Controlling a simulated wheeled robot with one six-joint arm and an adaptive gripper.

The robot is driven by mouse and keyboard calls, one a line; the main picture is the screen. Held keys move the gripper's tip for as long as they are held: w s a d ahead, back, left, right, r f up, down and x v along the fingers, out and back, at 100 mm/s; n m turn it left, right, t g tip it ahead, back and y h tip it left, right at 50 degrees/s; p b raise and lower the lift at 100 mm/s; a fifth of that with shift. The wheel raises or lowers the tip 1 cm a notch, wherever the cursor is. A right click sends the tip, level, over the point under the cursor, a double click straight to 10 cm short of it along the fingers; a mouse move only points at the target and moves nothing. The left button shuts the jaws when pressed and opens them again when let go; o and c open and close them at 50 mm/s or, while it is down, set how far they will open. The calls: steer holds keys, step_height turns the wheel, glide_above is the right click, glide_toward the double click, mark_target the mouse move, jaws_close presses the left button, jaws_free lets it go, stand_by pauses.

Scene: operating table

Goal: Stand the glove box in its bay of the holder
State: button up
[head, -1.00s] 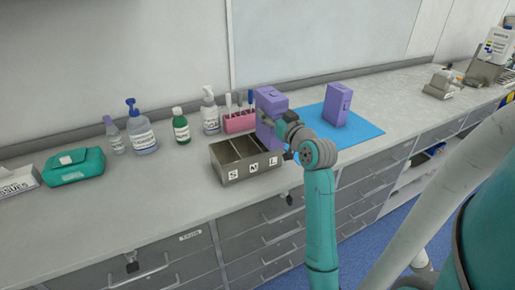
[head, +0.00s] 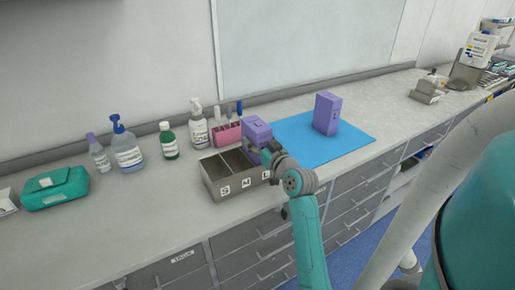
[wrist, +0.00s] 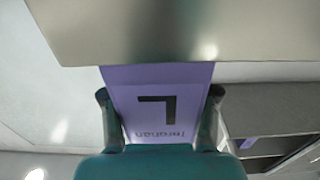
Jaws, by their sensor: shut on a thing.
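The held glove box (head: 258,131) is purple and stands roughly upright at the right end of the grey metal holder (head: 221,191), at the bay marked L. The holder's bays are marked S, M and L. My gripper (wrist: 160,115) is shut on this box, one finger on each side. In the wrist view the box (wrist: 160,78) shows a large upside-down L, and a metal wall of the holder (wrist: 150,30) hides its lower part. How deep it sits cannot be told. A second purple box (head: 327,114) stands on the blue mat (head: 345,145).
A pink rack (head: 227,134) with several tools stands close behind the holder. Pump bottles (head: 127,153) and a green bottle (head: 169,143) stand to the left, with a teal pack (head: 55,188) farther left. The counter right of the mat has free room.

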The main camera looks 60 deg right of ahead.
steer(key=shift+f, duration=1.3)
steer(key=shift+f, duration=0.15)
steer(key=o, duration=1.4)
